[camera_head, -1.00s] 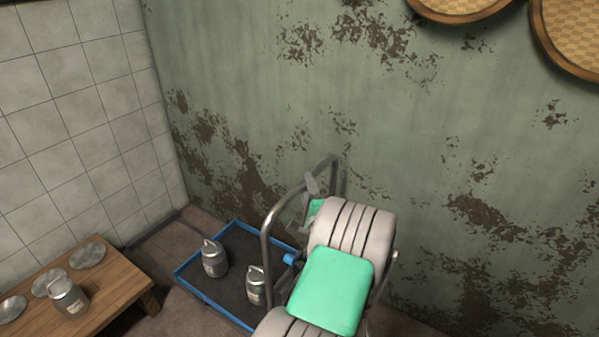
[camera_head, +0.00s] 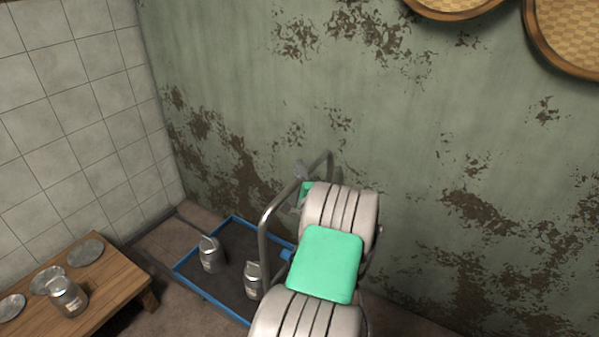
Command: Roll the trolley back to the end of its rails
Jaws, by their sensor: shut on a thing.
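The trolley (camera_head: 208,296) has a blue rim, a dark flat bed and a tall grey tube handle (camera_head: 266,222) at its right end. Two metal milk cans stand upright on it, one nearer the middle (camera_head: 209,256) and one nearer the handle (camera_head: 252,281). My gripper (camera_head: 302,172) is at the top bar of the handle and shut on it. My grey and green arm hides part of the gripper, the handle's lower right side and the trolley's right end. The rails are hard to make out.
A wooden bench (camera_head: 118,279) at the lower left bears another metal can (camera_head: 67,296) and several round metal discs. A peeling green wall (camera_head: 400,130) stands close behind the trolley. A tiled wall (camera_head: 75,110) is at the left. Round framed panels hang at the upper right.

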